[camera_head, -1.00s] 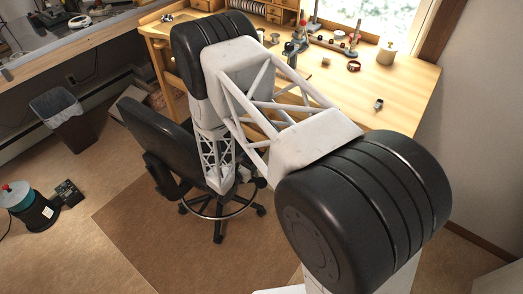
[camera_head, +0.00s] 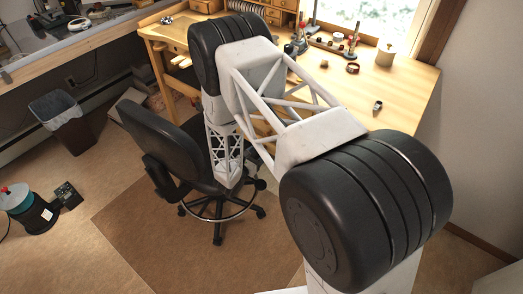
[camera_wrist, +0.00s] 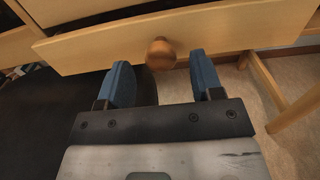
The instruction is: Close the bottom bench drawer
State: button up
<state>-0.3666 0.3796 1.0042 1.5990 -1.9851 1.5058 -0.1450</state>
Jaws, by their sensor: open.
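The bench drawer (camera_wrist: 235,28) shows in the wrist view as a light wooden front with a round wooden knob (camera_wrist: 160,54). Its dark interior shows above the front edge, so it stands at least partly open. My gripper (camera_wrist: 162,76) is open, with two blue fingers pointing at the drawer front. The knob sits between and just ahead of the fingertips. I cannot tell whether the fingers touch the wood. In the head view my own arm hides the drawer and the gripper; the wooden bench top (camera_head: 415,80) is visible.
A black swivel chair (camera_head: 165,140) stands left of my arm, close to the bench. A wooden bench leg (camera_wrist: 268,85) is right of the gripper. A waste bin (camera_head: 62,125) stands at the left.

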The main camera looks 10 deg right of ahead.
jog(key=shift+x, duration=1.75)
grip_shut()
jog(key=shift+d, duration=0.1)
